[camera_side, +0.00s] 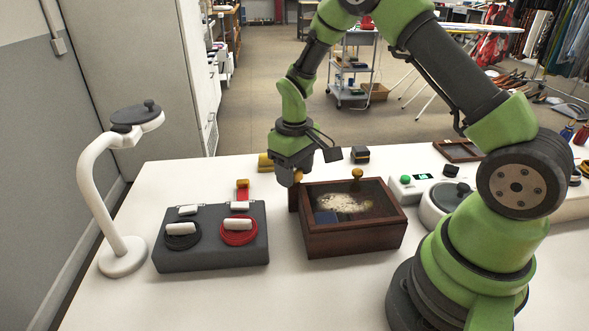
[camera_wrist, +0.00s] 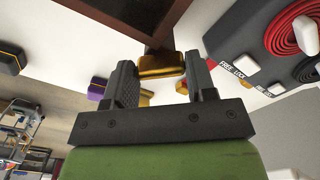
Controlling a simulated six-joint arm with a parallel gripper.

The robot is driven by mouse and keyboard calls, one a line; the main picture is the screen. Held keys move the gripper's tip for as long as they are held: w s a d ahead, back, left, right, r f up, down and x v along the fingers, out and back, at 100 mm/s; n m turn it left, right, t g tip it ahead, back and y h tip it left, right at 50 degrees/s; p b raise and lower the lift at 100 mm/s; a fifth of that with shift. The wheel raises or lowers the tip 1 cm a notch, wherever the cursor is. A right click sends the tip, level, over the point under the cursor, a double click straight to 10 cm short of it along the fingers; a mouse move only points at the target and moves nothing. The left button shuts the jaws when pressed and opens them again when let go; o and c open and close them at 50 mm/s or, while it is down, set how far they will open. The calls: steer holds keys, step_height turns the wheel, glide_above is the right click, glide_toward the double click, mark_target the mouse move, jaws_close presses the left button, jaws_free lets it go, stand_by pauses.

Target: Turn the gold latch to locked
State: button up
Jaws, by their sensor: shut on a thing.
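The gold latch (camera_wrist: 162,65) shows in the wrist view as a small gold block between my two fingers, beside the brown wooden frame of the box. In the side view a bit of gold (camera_side: 298,176) shows under my gripper (camera_side: 290,182), at the back left corner of the glass-topped wooden box (camera_side: 352,243). My gripper points down and is shut on the latch. Its fingers largely hide the latch in the side view, so its turn angle is unclear there. A gold knob (camera_side: 357,173) stands at the box's back edge.
A dark grey block (camera_side: 212,258) with black and red coils stands left of the box. Words FREE and LOCK (camera_wrist: 231,69) show near it in the wrist view. A white lamp (camera_side: 118,225) stands far left. A white device (camera_side: 422,186) is to the right. The front table is clear.

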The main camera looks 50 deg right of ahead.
steer(key=m, duration=0.4)
steer(key=shift+m, duration=2.1)
steer(key=o, duration=0.9)
steer(key=shift+o, duration=0.2)
step_height(320, 180, up, 10)
steer(key=shift+f, duration=0.25)
steer(key=shift+r, duration=0.25)
